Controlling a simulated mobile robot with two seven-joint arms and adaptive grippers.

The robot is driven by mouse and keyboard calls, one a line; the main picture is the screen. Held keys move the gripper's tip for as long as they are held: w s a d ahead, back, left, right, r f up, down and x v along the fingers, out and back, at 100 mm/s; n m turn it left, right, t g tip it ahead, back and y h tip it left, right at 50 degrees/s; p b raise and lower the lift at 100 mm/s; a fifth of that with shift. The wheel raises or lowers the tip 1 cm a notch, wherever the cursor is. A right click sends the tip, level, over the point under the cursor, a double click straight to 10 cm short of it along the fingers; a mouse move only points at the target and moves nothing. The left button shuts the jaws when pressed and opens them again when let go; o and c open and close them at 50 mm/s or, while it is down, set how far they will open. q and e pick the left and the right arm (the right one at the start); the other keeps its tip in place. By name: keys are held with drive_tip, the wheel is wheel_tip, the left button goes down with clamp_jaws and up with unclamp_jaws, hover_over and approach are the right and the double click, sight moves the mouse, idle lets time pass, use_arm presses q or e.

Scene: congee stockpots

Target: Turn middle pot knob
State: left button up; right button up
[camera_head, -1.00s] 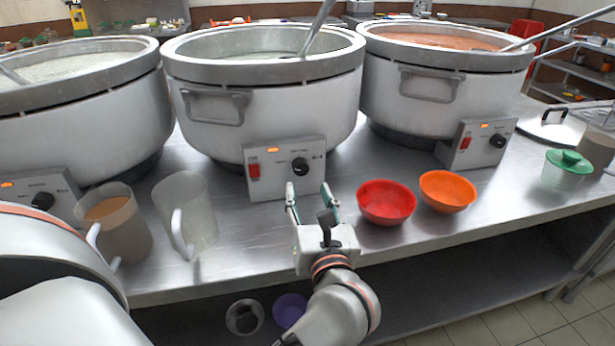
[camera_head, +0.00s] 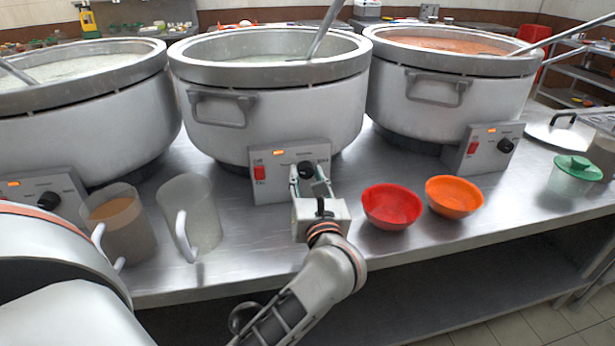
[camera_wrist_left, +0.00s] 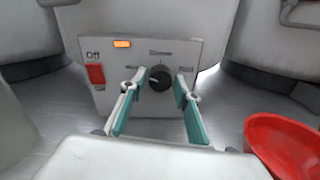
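The middle pot (camera_head: 270,105) is a large white stockpot with a metal rim. Its control box (camera_head: 268,160) has a red switch (camera_head: 259,172), a lit orange light and a black knob (camera_head: 305,170). My left gripper (camera_head: 308,180) is in front of the knob with its fingers apart, one on each side. In the left wrist view the knob (camera_wrist_left: 159,78) shows between the open fingertips (camera_wrist_left: 158,88); I cannot tell whether they touch it. The knob's lower part is partly hidden by the gripper in the head view. My right gripper is not in view.
A red bowl (camera_head: 391,207) and an orange bowl (camera_head: 454,197) stand right of my left gripper. Two jugs, one clear (camera_head: 190,215) and one with brown liquid (camera_head: 122,225), stand to the left. Other pots flank the middle one on the metal counter (camera_head: 250,255).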

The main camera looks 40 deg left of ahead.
use_arm(q)
drive_tip(key=c, duration=0.5)
drive_tip(key=shift+r+m+p, duration=0.3)
drive_tip(key=shift+m+p, duration=0.2)
drive_tip(key=shift+p, duration=0.3)
drive_tip(key=shift+r+m+p, duration=0.1)
drive_tip(key=shift+m+p, duration=0.2)
drive_tip(key=shift+p, duration=0.1)
drive_tip(key=shift+r+m+p, duration=0.1)
drive_tip(key=shift+m+p, duration=0.3)
drive_tip(key=shift+p, duration=0.1)
drive_tip(key=shift+m+p, duration=0.4)
drive_tip(key=shift+p, duration=0.15)
drive_tip(key=m+p, duration=0.5)
drive_tip(key=p, duration=0.2)
drive_tip(key=m+p, duration=0.2)
drive_tip(key=p, duration=0.1)
drive_tip(key=m+p, duration=0.2)
drive_tip(key=shift+f+g, duration=0.3)
drive_tip(key=shift+m+p, duration=0.4)
drive_tip(key=shift+p, duration=0.4)
drive_tip(key=shift+f+m+p, duration=0.15)
drive_tip(key=shift+m+p, duration=0.15)
drive_tip(key=shift+p, duration=0.1)
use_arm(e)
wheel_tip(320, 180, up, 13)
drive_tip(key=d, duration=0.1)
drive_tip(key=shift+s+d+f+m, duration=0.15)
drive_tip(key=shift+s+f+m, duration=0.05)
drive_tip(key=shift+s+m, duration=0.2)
